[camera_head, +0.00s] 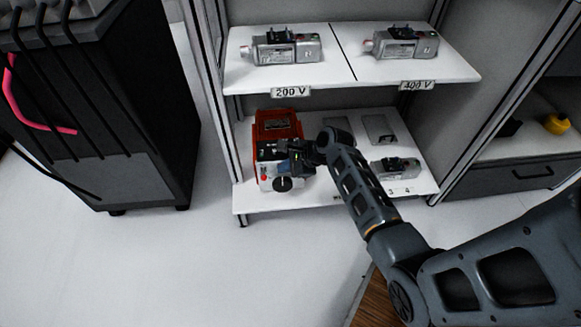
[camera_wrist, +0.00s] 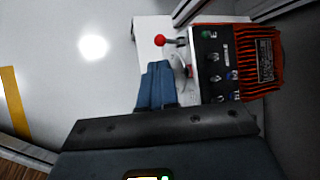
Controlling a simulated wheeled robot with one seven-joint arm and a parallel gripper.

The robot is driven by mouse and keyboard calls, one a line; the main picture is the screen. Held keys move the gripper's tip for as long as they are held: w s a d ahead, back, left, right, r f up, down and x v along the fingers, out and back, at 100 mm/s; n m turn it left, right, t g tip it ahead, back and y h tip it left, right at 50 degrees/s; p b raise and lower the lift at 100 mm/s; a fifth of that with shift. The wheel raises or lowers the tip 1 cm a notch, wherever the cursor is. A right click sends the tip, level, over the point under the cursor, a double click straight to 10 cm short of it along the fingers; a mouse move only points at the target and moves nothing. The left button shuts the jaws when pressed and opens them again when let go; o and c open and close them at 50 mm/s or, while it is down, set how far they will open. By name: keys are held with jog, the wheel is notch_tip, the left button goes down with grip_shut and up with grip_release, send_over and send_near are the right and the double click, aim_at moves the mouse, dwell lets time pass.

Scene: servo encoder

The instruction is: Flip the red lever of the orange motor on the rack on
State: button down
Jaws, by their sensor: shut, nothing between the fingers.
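The orange motor (camera_head: 277,125) stands on the left of the lower rack shelf. In the wrist view its ribbed orange housing (camera_wrist: 265,62) is at the right, with a dark panel (camera_wrist: 213,65) of connectors in front. The red lever's ball (camera_wrist: 160,40) sticks out to the left of that panel on a thin stem. My gripper (camera_head: 287,150) is in front of the motor and hides part of its panel. In the wrist view its blue-grey fingers (camera_wrist: 156,84) are together and empty. Their tips are just below the red ball in the picture, apparently apart from it.
Grey servo units stand on the upper shelf (camera_head: 345,76) above the motor, over the 200 V and 400 V labels. Another grey unit (camera_head: 396,168) is on the lower shelf (camera_head: 320,200) at right. A dark cabinet (camera_head: 100,100) stands left. The floor in front is clear.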

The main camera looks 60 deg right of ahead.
aim_at(265, 177)
jog(key=b+x, duration=0.3)
jog(key=x, duration=0.5)
jog(key=shift+w+f, duration=0.15)
jog(key=shift+s+a+f+t+h+b, duration=0.2)
jog(key=shift+a+f+t+h+b, duration=0.1)
jog(key=shift+a+f+h+b, duration=0.1)
jog(key=f+t+h+b, duration=0.1)
jog(key=f+n+t+b, duration=0.1)
jog(key=f+b, duration=0.1)
jog(key=a+f+t+h+b, duration=0.1)
jog(key=f+b, duration=0.1)
jog(key=shift+s+f+n+h, duration=0.1)
jog(key=shift+s+n+h, duration=0.2)
jog(key=shift+s+n, duration=0.1)
dwell(0.3)
jog(key=shift+r+p, duration=0.75)
jog(key=shift+r, duration=0.05)
jog(key=shift+s, duration=0.15)
